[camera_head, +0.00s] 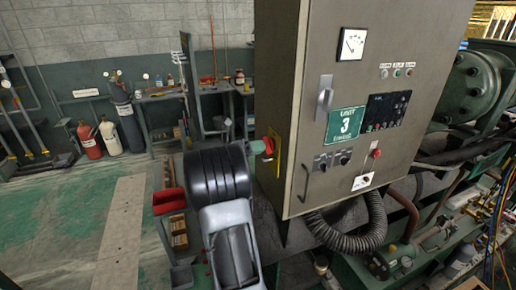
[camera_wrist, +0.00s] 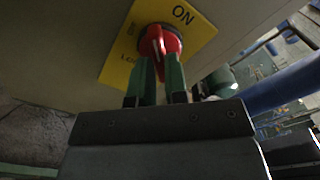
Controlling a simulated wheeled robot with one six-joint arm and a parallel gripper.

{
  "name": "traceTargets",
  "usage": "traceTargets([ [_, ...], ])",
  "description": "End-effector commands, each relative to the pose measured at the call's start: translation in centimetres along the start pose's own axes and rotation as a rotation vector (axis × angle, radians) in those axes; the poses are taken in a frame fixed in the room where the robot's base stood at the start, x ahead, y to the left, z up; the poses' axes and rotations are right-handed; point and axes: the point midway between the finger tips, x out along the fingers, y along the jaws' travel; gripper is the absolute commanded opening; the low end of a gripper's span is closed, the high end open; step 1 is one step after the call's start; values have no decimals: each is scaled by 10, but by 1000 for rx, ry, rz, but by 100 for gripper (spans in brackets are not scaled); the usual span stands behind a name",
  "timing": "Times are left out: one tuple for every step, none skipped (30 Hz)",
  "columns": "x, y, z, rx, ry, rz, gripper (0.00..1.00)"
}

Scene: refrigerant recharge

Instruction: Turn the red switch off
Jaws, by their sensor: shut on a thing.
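The red switch (camera_wrist: 160,42) is a round rotary knob on a yellow plate (camera_wrist: 199,33) with "ON" printed at the upper right of the plate. The plate is on the left side face of the grey cabinet (camera_head: 288,70); in the head view it shows as a thin yellow strip (camera_head: 277,160). My gripper (camera_wrist: 162,75) has its two green fingers on either side of the knob's red handle and is shut on it. In the head view my gripper (camera_head: 264,147) reaches the cabinet side from the left and hides most of the switch. Which mark the handle points to is hard to tell.
The cabinet front carries a gauge (camera_head: 351,44), a green "UNIT 3" sign (camera_head: 345,126) and a small red knob (camera_head: 376,153). A thick black hose (camera_head: 345,241) hangs below. A red bin (camera_head: 169,200) stands left of my arm. Open floor (camera_head: 60,230) lies further left.

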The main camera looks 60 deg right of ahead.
Motion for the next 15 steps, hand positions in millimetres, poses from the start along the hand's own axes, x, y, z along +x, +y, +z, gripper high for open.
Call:
traceTargets([
  [0, 2, -3, -5, 7, 0, 0],
  [0, 2, -3, -5, 7, 0, 0],
  [0, 2, -3, -7, 7, 0, 0],
  [0, 2, -3, -13, 7, 1, 0],
  [0, 2, -4, -27, 7, 1, 0],
  [0, 2, -4, -59, 7, 1, 0],
  [0, 2, -4, -92, 7, 1, 0],
  [0, 2, -4, -129, 7, 1, 0],
  [0, 2, -4, -179, 7, 1, 0],
  [0, 2, -4, -216, 7, 1, 0],
  [0, 2, -4, -250, 7, 1, 0],
  [0, 2, -4, -291, 7, 2, 0],
  [0, 2, -4, -318, 7, 2, 0],
  [0, 2, -4, -341, 7, 2, 0],
  [1, 2, -4, -366, 7, 2, 0],
])
